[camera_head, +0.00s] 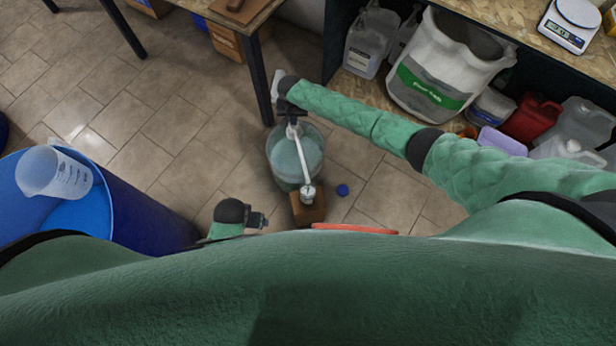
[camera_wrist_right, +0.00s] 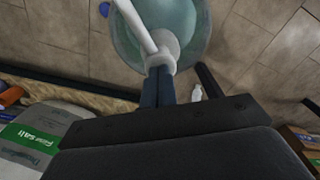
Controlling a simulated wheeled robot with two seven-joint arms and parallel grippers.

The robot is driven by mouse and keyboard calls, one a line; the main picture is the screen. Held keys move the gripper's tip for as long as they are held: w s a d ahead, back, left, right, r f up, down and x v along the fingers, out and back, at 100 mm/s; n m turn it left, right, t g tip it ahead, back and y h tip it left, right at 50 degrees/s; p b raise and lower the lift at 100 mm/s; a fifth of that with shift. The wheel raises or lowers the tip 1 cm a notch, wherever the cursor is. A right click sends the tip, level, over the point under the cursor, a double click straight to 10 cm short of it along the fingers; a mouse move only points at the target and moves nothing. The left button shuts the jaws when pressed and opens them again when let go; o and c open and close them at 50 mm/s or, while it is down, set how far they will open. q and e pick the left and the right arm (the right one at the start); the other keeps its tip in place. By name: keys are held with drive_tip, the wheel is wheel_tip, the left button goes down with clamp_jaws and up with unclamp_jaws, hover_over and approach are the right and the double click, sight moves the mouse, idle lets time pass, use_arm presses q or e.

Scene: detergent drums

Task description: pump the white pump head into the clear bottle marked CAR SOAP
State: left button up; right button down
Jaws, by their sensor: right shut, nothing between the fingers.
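The white pump head (camera_head: 292,131) stands on a large clear drum (camera_head: 281,152) of blue-green liquid. Its long white spout runs toward a small clear bottle (camera_head: 308,193), whose marking I cannot read, on a brown block. My right gripper (camera_head: 291,121) is shut and empty, its fingertips at the top of the pump head. In the right wrist view the dark fingers (camera_wrist_right: 158,86) point at the white pump head (camera_wrist_right: 163,62); whether they touch it I cannot tell. My left gripper (camera_head: 262,220) is low, left of the block; its jaws are too small to read.
A blue cap (camera_head: 342,189) lies on the tiled floor right of the bottle. A blue barrel (camera_head: 150,215) with a clear measuring jug (camera_head: 55,172) stands at the left. A table leg (camera_head: 260,85) stands behind the drum.

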drive_tip(key=shift+r+p, duration=2.6)
drive_tip(key=shift+r, duration=0.15)
drive_tip(key=shift+f, duration=0.15)
drive_tip(key=shift+f+b, duration=1.8)
drive_tip(key=shift+f, duration=0.85)
drive_tip(key=shift+r+p, duration=2.65)
drive_tip(key=shift+r, duration=0.2)
drive_tip(key=shift+f, duration=0.2)
